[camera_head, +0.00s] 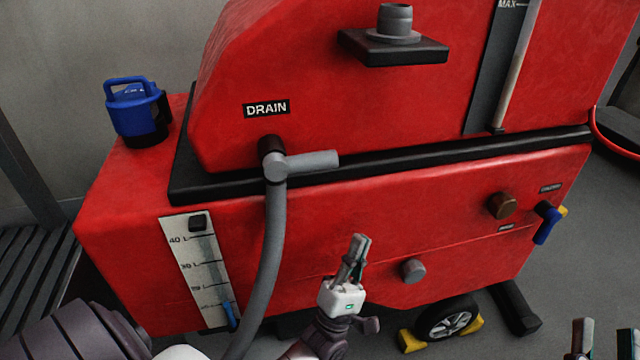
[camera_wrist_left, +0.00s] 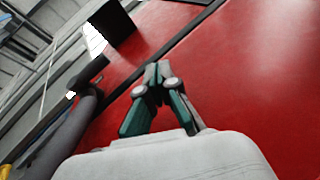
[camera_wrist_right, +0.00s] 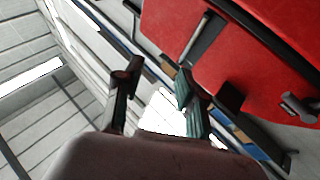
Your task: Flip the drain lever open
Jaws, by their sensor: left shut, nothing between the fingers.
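The grey drain lever (camera_head: 312,160) sticks out to the right, nearly level, from the drain fitting (camera_head: 272,158) below the DRAIN label (camera_head: 266,108). A grey hose (camera_head: 268,255) hangs down from that fitting. My left gripper (camera_head: 358,242) is shut and empty, below and right of the lever, in front of the red lower body and apart from the lever. Its closed fingertips also show in the left wrist view (camera_wrist_left: 158,70), with the hose (camera_wrist_left: 62,142) on the left. My right gripper (camera_head: 602,335) is open and empty at the bottom right, far from the lever.
A blue-handled container (camera_head: 137,108) stands on the red body's left ledge. A level gauge (camera_head: 198,265) is left of the hose.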

